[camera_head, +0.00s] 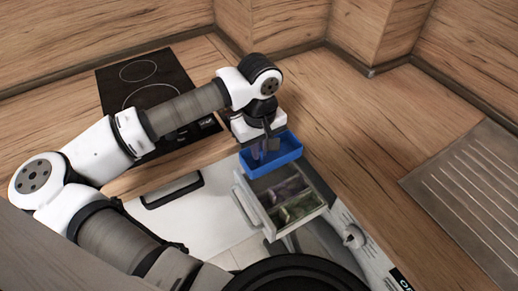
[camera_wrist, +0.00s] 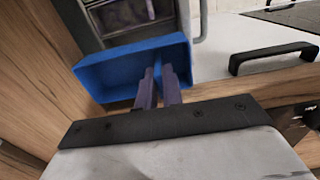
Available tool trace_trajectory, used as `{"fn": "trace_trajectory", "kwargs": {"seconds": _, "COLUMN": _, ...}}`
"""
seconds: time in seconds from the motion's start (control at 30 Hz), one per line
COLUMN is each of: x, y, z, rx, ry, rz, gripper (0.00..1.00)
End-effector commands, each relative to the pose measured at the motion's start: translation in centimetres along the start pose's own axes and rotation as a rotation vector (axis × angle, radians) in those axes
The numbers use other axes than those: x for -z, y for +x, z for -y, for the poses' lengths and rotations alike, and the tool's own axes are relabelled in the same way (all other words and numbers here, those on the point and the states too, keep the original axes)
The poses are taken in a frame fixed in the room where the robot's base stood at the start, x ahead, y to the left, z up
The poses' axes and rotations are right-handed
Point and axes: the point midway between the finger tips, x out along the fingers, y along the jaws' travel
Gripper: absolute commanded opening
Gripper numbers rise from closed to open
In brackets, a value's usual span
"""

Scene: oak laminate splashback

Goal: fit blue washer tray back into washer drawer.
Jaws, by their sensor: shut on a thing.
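The blue washer tray (camera_head: 284,150) is an open box held in the air above the back part of the open washer drawer (camera_head: 273,238). In the wrist view the blue tray (camera_wrist: 110,80) fills the upper middle, slightly tilted in the picture. My gripper (camera_head: 262,150) is shut on the tray's wall, with its purple fingers (camera_wrist: 158,85) at that wall. The drawer is pulled out from the washer and shows compartments with dark greenish and purple contents. In the wrist view only part of the drawer (camera_wrist: 95,18) shows beyond the tray; the tray hides the rest.
A black hob (camera_head: 150,85) lies on the wooden worktop at the back left. A white front with a black handle (camera_head: 173,190) is left of the drawer. A ribbed drainer (camera_head: 475,185) is at the right. A round knob (camera_head: 354,238) is on the washer front.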

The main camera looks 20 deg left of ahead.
Motion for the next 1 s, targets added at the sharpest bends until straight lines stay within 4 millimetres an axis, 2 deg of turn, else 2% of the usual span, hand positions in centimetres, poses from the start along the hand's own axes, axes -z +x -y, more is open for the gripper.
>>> {"fn": "trace_trajectory", "kwargs": {"seconds": 0.03, "x": 0.0, "y": 0.9, "z": 0.0, "rx": 0.000, "ry": 0.000, "rz": 0.001, "gripper": 0.00}}
{"fn": "trace_trajectory", "kwargs": {"seconds": 0.5, "x": 0.0, "y": 5.0, "z": 0.0, "rx": 0.000, "ry": 0.000, "rz": 0.000, "gripper": 0.00}}
{"fn": "trace_trajectory", "kwargs": {"seconds": 0.7, "x": 0.0, "y": 5.6, "z": 0.0, "rx": 0.000, "ry": 0.000, "rz": 0.000, "gripper": 0.00}}
{"fn": "trace_trajectory", "kwargs": {"seconds": 1.0, "x": 0.0, "y": 5.5, "z": 0.0, "rx": 0.000, "ry": 0.000, "rz": 0.001, "gripper": 0.00}}
